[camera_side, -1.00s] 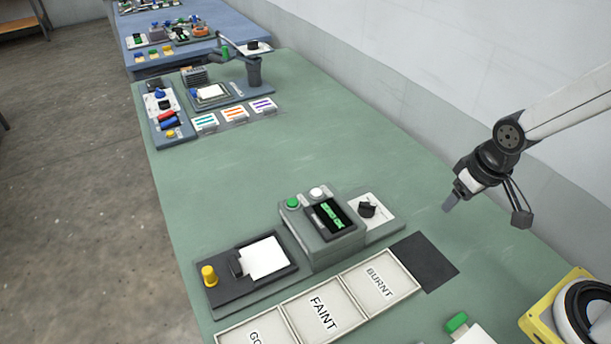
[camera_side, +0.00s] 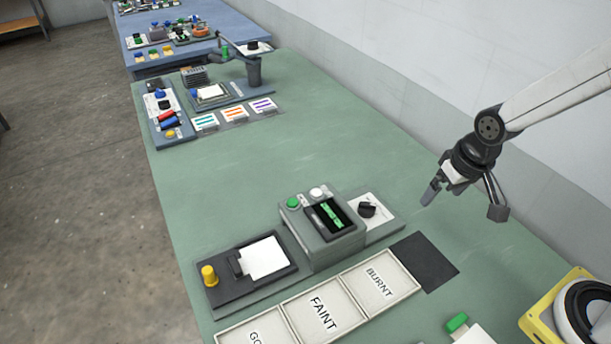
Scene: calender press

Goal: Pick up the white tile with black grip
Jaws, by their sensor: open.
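A white tile (camera_side: 264,257) with a black grip (camera_side: 235,264) at its left edge lies on the dark plate of the press, to the left of the grey press housing. My gripper (camera_side: 463,203) is at the right, in the air above the green table. It is open and empty, well to the right of the tile and higher than it. Nothing hides the tile.
The grey press housing (camera_side: 325,240) with a green button, white button and display stands between the tile and my gripper. A yellow knob (camera_side: 209,275) stands left of the tile. Trays marked FAINT (camera_side: 323,313) and BURNT (camera_side: 379,284) lie in front.

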